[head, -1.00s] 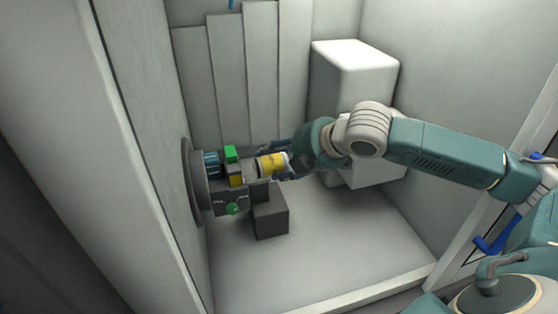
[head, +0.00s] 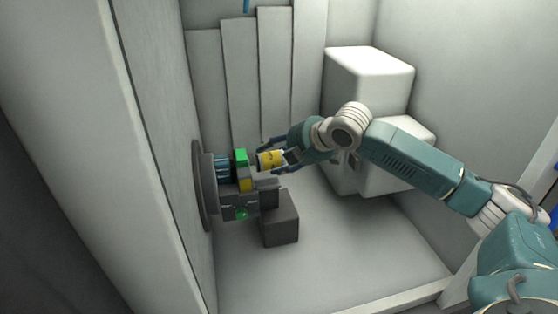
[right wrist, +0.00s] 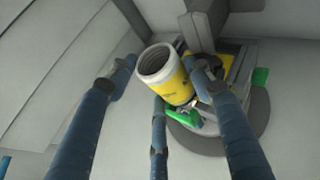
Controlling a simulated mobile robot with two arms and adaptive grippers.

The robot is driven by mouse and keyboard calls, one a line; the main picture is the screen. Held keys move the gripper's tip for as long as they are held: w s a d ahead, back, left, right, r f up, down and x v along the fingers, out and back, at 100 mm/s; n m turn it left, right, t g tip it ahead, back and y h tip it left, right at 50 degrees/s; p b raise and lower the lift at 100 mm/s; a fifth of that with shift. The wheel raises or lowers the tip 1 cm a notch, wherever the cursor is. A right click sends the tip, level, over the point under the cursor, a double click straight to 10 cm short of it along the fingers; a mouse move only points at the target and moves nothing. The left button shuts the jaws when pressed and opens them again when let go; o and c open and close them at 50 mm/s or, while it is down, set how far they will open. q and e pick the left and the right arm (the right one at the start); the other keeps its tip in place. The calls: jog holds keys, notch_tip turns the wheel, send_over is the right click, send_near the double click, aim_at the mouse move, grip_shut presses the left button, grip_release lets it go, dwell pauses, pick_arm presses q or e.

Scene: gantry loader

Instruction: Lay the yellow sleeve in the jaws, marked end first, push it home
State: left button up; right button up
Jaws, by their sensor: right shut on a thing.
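The yellow sleeve (head: 269,160) has a pale rim and is held just right of the jaws in the head view, level with the upper green block. In the right wrist view the sleeve (right wrist: 173,88) turns its open, pale end to the camera; the far end is hidden. My right gripper (head: 272,154) is shut on it, with its fingers (right wrist: 160,85) around the sleeve. The jaws (head: 246,185), with green and yellow blocks, sit on a round grey plate (head: 200,187) on the left wall. I cannot tell whether sleeve and jaws touch. My left gripper is not in view.
A dark grey block (head: 281,222) stands below and right of the jaws. White boxes (head: 370,80) stand behind my right arm at the back. Upright panels (head: 240,80) line the back wall. The floor at front right is clear.

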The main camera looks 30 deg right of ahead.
jog(key=f, duration=0.2)
jog(key=f+b, duration=0.1)
jog(key=shift+w+a+f, duration=0.15)
jog(key=shift+w+a, duration=0.05)
jog(key=shift+a, duration=0.1)
jog(key=shift+a+f, duration=0.15)
jog(key=shift+f, duration=0.55)
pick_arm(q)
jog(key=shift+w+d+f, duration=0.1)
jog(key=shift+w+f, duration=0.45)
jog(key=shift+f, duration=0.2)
pick_arm(e)
jog(key=shift+s+f, duration=0.1)
jog(key=shift+f, duration=0.05)
